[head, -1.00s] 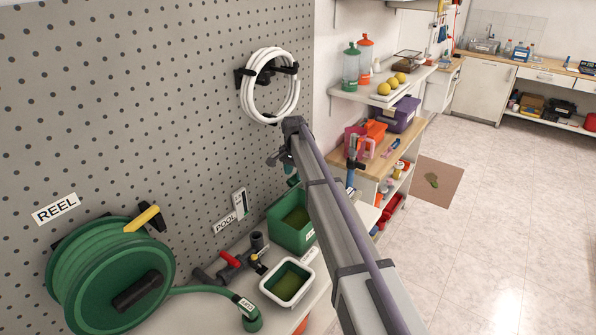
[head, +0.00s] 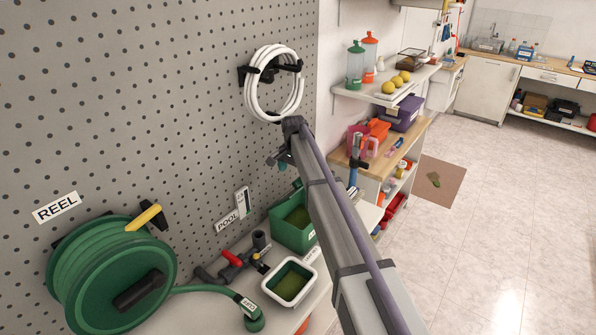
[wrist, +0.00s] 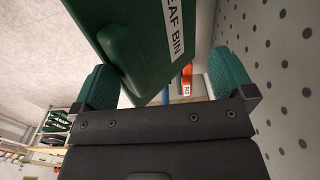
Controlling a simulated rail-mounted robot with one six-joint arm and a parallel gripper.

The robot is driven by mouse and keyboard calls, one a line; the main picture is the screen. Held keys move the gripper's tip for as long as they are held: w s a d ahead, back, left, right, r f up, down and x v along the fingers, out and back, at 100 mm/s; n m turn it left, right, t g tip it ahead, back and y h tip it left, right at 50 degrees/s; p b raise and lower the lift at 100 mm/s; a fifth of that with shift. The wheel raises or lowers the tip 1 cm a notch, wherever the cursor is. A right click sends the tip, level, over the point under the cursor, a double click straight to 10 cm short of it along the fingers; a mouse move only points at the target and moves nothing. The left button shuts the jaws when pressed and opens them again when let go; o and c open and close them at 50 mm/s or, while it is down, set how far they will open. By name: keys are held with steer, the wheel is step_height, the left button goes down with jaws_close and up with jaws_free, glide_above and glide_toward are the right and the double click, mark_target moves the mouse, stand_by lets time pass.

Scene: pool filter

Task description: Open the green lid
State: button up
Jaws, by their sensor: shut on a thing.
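The green lid (wrist: 150,35), marked with a label partly reading "EAF BIN", stands tilted up in the wrist view, with a rounded green grip on its face. My gripper (wrist: 165,78) has its two green pads on either side of the lid's near part and is shut on it. In the head view my gripper (head: 284,160) is small and partly hidden by my arm, beside the pegboard. The green bin (head: 284,236) below is open at the top, with murky green contents. Most of the lid is hidden in the head view.
A white tray (head: 268,295) of green water and a pipe with a red valve handle (head: 231,258) sit on the counter. A green hose reel (head: 110,275) and a coiled white hose (head: 256,108) hang on the pegboard (head: 150,110).

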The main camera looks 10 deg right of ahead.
steer(key=shift+w+a+f, duration=0.1)
steer(key=shift+w+a, duration=0.05)
steer(key=shift+a, duration=0.1)
step_height(320, 180, up, 11)
steer(key=p, duration=1.2)
steer(key=shift+d, duration=0.15)
steer(key=c, duration=0.5)
steer(key=shift+c, duration=0.4)
